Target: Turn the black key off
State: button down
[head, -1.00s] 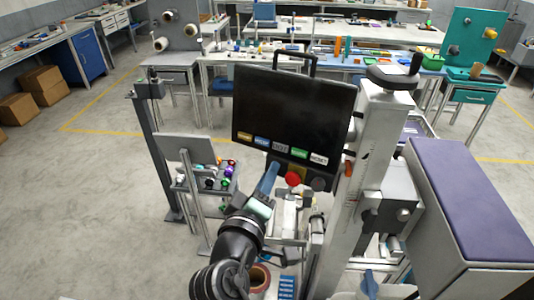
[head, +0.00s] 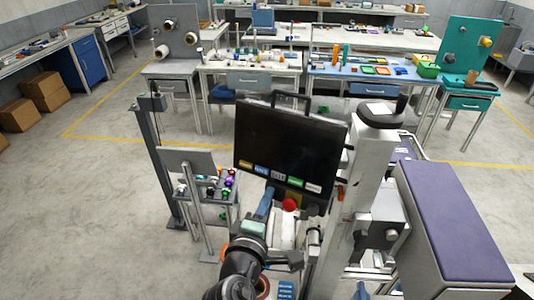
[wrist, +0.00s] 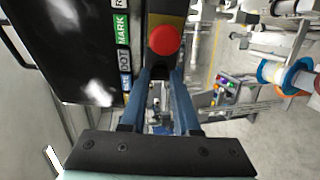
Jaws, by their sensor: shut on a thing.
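A black screen panel (head: 290,145) carries a row of coloured labels along its lower edge. A red round button (head: 290,204) sits below the labels; in the wrist view the red button (wrist: 164,40) lies on a dark and yellow plate. My gripper (head: 268,198) is at the panel's lower edge, left of the button. In the wrist view its blue fingers (wrist: 162,78) close on a small black piece (wrist: 160,71) just below the button, seemingly the black key. The fingers hide most of it, and its turn position cannot be told.
A grey upright column (head: 370,170) with a black-topped head stands close on the right, beside a purple-topped box (head: 455,225). A small stand with coloured balls (head: 225,182) is on the left. Open floor lies further left.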

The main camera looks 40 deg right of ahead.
jog(key=c, duration=0.9)
grip_release()
jog(key=b+v, duration=0.5)
jog(key=v, duration=0.8)
